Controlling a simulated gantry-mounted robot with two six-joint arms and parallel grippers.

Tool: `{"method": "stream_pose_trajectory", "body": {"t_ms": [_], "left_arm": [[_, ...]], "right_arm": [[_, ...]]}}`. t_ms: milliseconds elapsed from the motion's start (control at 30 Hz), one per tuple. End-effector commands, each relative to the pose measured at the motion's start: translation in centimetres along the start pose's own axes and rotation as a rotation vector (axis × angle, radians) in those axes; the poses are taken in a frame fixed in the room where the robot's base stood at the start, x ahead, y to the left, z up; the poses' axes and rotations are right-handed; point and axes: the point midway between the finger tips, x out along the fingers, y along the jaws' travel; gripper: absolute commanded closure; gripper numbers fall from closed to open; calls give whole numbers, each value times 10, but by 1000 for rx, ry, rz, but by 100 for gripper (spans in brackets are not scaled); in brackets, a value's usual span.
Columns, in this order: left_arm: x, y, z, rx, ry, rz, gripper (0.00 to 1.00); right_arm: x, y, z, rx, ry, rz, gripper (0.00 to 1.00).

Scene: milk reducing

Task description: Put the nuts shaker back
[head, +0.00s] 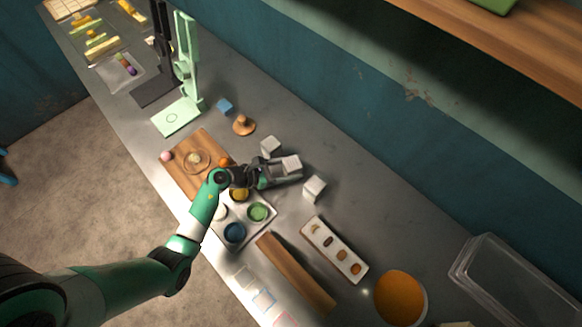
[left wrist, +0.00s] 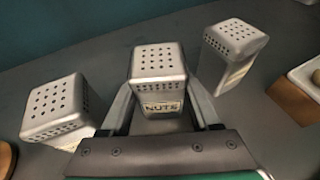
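The nuts shaker (head: 291,163) is a pale metal box with a perforated top. Its "NUTS" label faces the camera in the left wrist view (left wrist: 158,62). My left gripper (head: 289,168) has one finger on each side of it, and the fingers look closed against its sides. The shaker appears upright, in line between two similar shakers. Its base is hidden, so I cannot tell whether it touches the counter. My right gripper is not in view.
One similar shaker (head: 270,147) stands just behind and left, another (head: 315,188) to the right. A wooden stopper-like object (head: 243,125) and a blue cube (head: 225,106) are farther left. A tray of sauce bowls (head: 273,217) lies under my arm. A snack tray (head: 313,231) is nearer.

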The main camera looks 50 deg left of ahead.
Motion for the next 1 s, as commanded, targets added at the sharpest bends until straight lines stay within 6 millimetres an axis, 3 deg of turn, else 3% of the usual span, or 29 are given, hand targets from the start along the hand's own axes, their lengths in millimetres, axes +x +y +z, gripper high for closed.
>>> {"method": "stream_pose_trajectory", "body": {"t_ms": [33, 167, 533, 1000], "left_arm": [[0, 0, 0, 0, 0, 0, 29], [0, 0, 0, 0, 0, 0, 8], [-6, 1, 4, -1, 0, 2, 8], [-106, 2, 4, -2, 0, 6, 8]], "right_arm": [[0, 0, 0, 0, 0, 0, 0], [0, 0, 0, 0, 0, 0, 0], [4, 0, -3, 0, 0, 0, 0], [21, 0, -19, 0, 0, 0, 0]]}}
